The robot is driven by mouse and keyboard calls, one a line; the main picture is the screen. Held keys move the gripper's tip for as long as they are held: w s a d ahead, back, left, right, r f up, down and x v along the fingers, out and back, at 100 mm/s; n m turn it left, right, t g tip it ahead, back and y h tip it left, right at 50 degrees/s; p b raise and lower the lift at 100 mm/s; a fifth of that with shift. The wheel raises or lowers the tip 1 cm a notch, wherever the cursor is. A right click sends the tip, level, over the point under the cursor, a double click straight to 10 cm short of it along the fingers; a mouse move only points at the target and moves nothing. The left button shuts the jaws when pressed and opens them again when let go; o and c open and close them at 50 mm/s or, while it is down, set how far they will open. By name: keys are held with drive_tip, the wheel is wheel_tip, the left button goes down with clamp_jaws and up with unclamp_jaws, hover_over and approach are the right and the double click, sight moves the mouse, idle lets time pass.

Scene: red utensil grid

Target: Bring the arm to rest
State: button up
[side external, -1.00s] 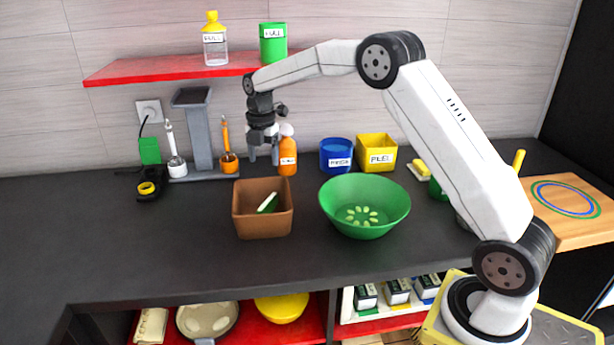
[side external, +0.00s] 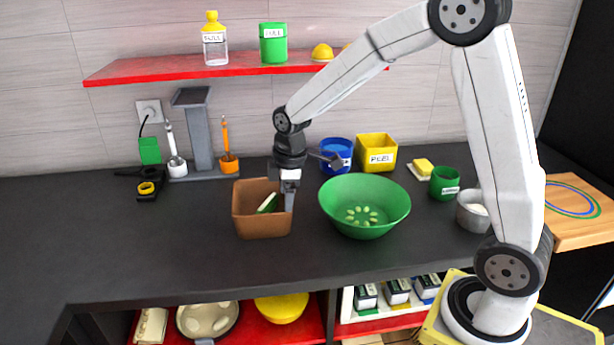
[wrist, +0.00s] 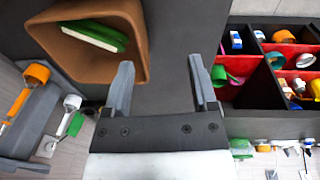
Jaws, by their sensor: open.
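My gripper (side external: 289,200) is low over the dark counter at the right edge of the brown square bin (side external: 263,222), left of the green bowl. In the wrist view its two grey fingers (wrist: 162,90) stand apart with nothing between them. The brown bin (wrist: 145,30) is beside the left finger in that view. A green and white item (wrist: 92,36) lies inside the bin. In the side view I cannot tell whether the gripper touches the bin.
A green bowl (side external: 365,222) with a light pattern inside stands to the right. A blue container (side external: 337,148) and a yellow bin (side external: 376,165) stand behind. A red shelf (side external: 240,72) is above. The counter's left front (side external: 150,240) is clear.

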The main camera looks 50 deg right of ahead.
drive_tip(key=s+a+f+m, duration=0.1)
drive_tip(key=s+m, duration=0.3)
drive_tip(key=s, duration=0.3)
drive_tip(key=s+a+f+m+t, duration=0.1)
drive_tip(key=s+a+f+m, duration=0.1)
drive_tip(key=s+m, duration=0.3)
drive_tip(key=s, duration=0.2)
drive_tip(key=shift+s+a+f, duration=0.25)
drive_tip(key=shift+s+f, duration=0.05)
idle(0.9)
